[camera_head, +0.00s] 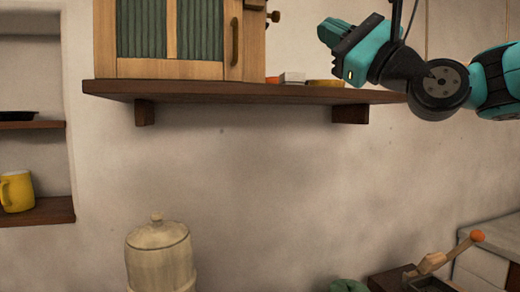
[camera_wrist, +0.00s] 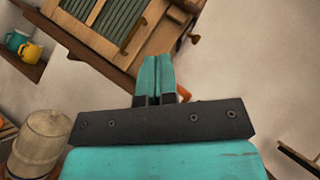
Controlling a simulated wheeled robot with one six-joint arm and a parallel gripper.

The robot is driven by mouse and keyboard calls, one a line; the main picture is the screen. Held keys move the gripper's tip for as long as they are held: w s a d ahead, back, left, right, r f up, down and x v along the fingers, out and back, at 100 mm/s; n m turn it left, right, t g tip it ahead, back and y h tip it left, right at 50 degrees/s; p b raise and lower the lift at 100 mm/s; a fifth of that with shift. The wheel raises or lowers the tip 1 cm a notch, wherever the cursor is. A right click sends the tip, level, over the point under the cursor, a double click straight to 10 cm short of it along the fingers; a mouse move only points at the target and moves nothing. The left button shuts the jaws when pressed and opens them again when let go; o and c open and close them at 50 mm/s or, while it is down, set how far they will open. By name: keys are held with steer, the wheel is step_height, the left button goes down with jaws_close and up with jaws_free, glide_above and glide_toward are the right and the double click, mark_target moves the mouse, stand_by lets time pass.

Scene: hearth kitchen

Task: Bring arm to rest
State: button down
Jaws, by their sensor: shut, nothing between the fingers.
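My arm reaches in from the right in the head view, raised in front of the right end of a wall shelf. My gripper (camera_head: 328,32) is teal and black and points to the left, apart from the cabinet. In the wrist view my gripper (camera_wrist: 152,68) has its two teal fingers together, with nothing between them. Part of the shelf's right end is hidden behind my arm in the head view.
A wooden cabinet (camera_head: 145,68) with green panels stands on the wall shelf (camera_head: 220,93), beside a small white item (camera_head: 292,78) and a yellow one. A yellow mug (camera_head: 17,192) sits in the left niche. A lidded container (camera_head: 160,260) stands below.

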steer(key=s+a+f+n+g+h, duration=0.1)
steer(key=s+f+n+g+h, duration=0.2)
steer(key=f, duration=0.5)
steer(key=s+a+f+n+g+h, duration=0.1)
steer(key=a+f+n+g+h, duration=0.1)
steer(key=f+n, duration=0.35)
steer(key=s+a+f+n+g+h, duration=0.1)
steer(key=s+f+n+g+h, duration=0.15)
steer(key=f, duration=0.75)
steer(key=s+d+f+n+g+h, duration=0.3)
steer(key=s+f+n+g+h, duration=0.1)
steer(key=s+f, duration=0.4)
steer(key=s+d+f+n+g+h, duration=0.3)
steer(key=s+d+f+n+g, duration=0.1)
steer(key=s+f+n, duration=0.3)
steer(key=shift+s+d+f+h, duration=0.35)
steer(key=shift+s+f, duration=0.35)
steer(key=shift+f, duration=0.2)
